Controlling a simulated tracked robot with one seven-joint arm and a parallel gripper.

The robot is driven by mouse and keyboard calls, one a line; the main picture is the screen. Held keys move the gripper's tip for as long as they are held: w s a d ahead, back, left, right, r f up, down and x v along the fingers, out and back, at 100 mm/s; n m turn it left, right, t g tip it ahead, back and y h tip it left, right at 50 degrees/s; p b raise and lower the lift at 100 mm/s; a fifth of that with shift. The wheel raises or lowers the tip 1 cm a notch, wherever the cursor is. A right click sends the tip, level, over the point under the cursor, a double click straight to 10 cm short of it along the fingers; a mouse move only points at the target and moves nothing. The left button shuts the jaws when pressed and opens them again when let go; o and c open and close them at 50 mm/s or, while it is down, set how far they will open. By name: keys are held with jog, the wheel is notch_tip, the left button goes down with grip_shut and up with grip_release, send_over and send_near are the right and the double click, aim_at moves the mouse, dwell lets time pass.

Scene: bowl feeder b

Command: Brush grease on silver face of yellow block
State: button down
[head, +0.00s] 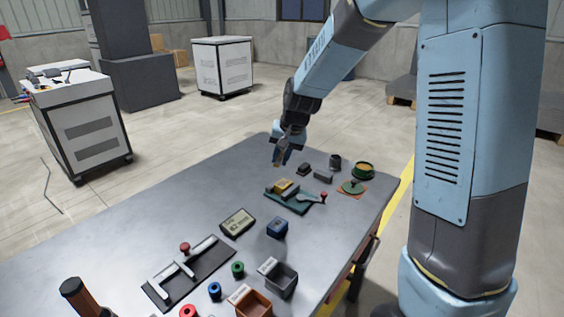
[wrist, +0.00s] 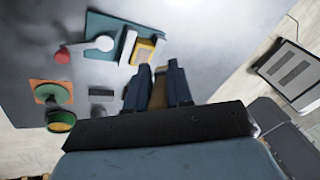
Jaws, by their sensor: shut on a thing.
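The yellow block (head: 284,186) sits on a dark teal fixture plate (head: 300,204) near the far side of the table. In the wrist view the yellow block (wrist: 145,52) shows a pale face beside a light teal jaw. My gripper (head: 281,158) is above the table, just beyond the block and apart from it. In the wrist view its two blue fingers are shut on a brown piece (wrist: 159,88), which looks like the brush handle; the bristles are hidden. A green pot (head: 365,171), yellowish inside, stands at the right. A green lid (head: 353,188) lies on an orange mat (head: 346,194).
A red-knobbed clamp lever (head: 323,196) rises at the fixture's right. Small dark blocks (head: 323,177) and a dark cup (head: 335,162) stand between fixture and pot. A labelled box (head: 237,222), a blue block (head: 277,227) and bins (head: 281,280) stand nearer.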

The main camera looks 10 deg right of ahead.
dwell(0.4)
jog(key=shift+w+d+f, duration=0.1)
jog(key=shift+f, duration=0.4)
